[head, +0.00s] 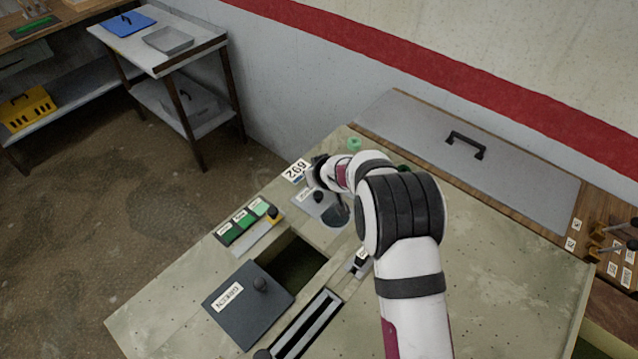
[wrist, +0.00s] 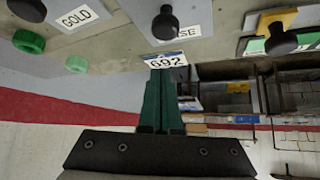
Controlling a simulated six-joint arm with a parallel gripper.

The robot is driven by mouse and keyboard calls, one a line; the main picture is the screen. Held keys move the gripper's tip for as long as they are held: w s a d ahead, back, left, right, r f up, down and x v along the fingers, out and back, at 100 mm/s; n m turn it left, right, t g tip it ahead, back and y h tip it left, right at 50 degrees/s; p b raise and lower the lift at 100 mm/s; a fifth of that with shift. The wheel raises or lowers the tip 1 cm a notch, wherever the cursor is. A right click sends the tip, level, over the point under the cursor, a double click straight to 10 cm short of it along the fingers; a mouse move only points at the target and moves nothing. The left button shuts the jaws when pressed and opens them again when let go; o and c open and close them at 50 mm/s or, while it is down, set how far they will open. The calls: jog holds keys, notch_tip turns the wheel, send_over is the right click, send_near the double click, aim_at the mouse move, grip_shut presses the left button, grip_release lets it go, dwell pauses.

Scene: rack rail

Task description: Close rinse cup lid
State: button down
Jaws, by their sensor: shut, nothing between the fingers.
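The rinse cup lid is a grey plate with a black knob (head: 318,196) and a white label, near the far left edge of the bench in the head view. A dark round area (head: 337,214) lies just to its right; I cannot tell how much of the cup is uncovered. In the wrist view the lid's black knob (wrist: 165,24) stands beside a label ending in "SE" (wrist: 187,33). My gripper (wrist: 162,78) is shut and empty, its green fingers at the 692 tag, apart from the knob. In the head view my arm partly hides this area.
A dark lid labelled GREEN (head: 240,305) lies beside a square opening (head: 292,262). A GOLD label (wrist: 76,18) and green rings (wrist: 28,41) are left of the rinse knob in the wrist view.

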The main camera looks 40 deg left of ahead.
jog(key=shift+x, duration=1.15)
jog(key=shift+f, duration=0.3)
jog(key=shift+s+d+f, duration=0.1)
jog(key=shift+s+d, duration=0.3)
jog(key=shift+d, duration=0.4)
jog(key=shift+s+d+f, duration=0.1)
jog(key=shift+s+d, duration=0.3)
jog(key=shift+d, duration=0.45)
jog(key=d, duration=0.8)
jog(key=shift+d+f, duration=0.1)
